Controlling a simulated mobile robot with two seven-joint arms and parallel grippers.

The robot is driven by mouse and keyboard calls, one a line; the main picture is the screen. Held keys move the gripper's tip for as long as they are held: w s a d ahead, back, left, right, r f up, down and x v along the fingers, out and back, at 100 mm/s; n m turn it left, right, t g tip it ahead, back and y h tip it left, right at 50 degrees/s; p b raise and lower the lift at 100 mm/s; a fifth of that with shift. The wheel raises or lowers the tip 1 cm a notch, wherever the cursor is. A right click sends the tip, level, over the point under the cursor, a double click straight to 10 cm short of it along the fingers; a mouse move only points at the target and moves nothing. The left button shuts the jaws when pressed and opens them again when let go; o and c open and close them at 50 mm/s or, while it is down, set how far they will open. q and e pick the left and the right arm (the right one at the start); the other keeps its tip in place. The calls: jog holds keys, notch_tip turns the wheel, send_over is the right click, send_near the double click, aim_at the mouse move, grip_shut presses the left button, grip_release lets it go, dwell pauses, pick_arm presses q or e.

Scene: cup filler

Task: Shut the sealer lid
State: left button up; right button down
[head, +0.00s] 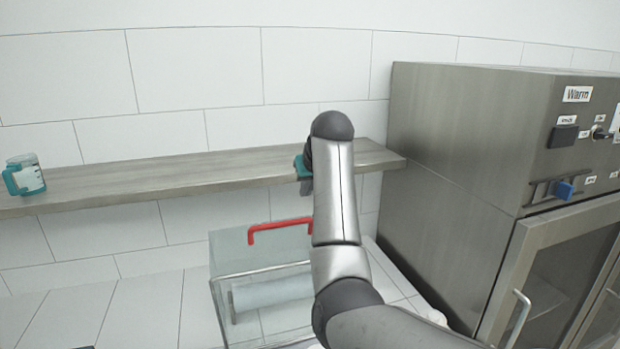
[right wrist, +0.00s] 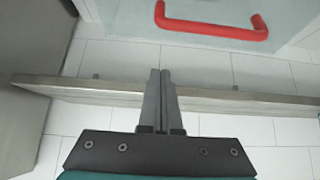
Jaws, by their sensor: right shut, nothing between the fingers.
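The sealer is a clear glass box (head: 222,305) at the lower middle of the head view, with a pale roll (head: 272,291) inside. Its glass lid (head: 228,255) carries a red handle (head: 280,230) and appears raised; its exact angle is unclear. My right gripper (head: 306,188) is above and behind the handle, partly hidden by my right arm. In the right wrist view, its two fingers (right wrist: 161,73) are together and empty, apart from the red handle (right wrist: 212,25) and the glass. My left gripper is not in view.
A wooden shelf (head: 130,180) runs along the tiled wall behind the right gripper. A teal-handled measuring jug (head: 26,176) stands at its left end. A large steel warming cabinet (head: 465,150) stands to the right.

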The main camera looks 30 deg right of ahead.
aim_at(305, 227)
jog(key=x, duration=0.4)
jog(key=shift+s+a+f+p, duration=0.2)
jog(key=shift+s+f+p, duration=0.05)
jog(key=shift+s+p, duration=0.3)
jog(key=shift+s+a+f+p, duration=0.15)
jog(key=shift+s+f+p, duration=0.1)
jog(key=shift+s, duration=0.35)
jog(key=shift+s+a+f+p, duration=0.15)
jog(key=shift+s+f, duration=0.05)
jog(key=shift+s, duration=0.4)
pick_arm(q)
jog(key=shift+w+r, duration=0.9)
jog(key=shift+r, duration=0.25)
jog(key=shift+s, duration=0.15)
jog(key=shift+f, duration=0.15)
pick_arm(e)
jog(key=shift+f, duration=0.1)
